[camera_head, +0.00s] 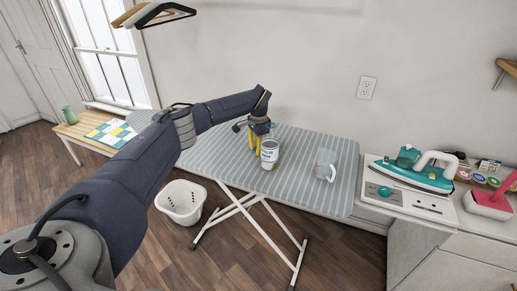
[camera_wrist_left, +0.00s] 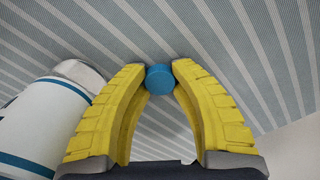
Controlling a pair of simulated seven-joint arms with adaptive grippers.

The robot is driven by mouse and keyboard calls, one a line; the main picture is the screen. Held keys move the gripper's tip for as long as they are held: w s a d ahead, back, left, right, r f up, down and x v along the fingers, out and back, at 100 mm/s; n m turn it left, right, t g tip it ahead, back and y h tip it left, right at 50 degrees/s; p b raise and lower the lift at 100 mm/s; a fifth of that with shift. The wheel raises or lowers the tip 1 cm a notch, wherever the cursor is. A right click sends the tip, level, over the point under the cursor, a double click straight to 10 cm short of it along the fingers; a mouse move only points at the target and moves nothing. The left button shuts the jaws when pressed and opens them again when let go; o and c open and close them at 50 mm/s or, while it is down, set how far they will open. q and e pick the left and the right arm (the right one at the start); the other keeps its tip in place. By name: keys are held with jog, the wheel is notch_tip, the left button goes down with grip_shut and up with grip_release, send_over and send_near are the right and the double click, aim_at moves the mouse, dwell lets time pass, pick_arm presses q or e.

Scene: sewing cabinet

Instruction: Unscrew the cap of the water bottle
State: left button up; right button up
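The white bottle (camera_head: 269,155) stands upright on the striped ironing board, with dark print on its label. My left gripper (camera_head: 254,142) is just left of and behind it, yellow fingers pointing down. In the left wrist view, the round blue cap (camera_wrist_left: 159,79) is between the fingertips of my left gripper (camera_wrist_left: 159,74), which touch it on both sides. The bottle (camera_wrist_left: 45,120) is beside the left finger in that view, apart from the cap, and its white top shows no blue cap. The cap cannot be made out in the head view. My right gripper is not in view.
Farther right are a teal iron (camera_head: 415,175) and a pink-handled item (camera_head: 494,201). A white basket (camera_head: 182,202) is on the floor. The board's right part is mostly clear.

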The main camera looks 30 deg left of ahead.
pick_arm(q)
jog(key=o, duration=0.3)
jog(key=shift+r, duration=0.15)
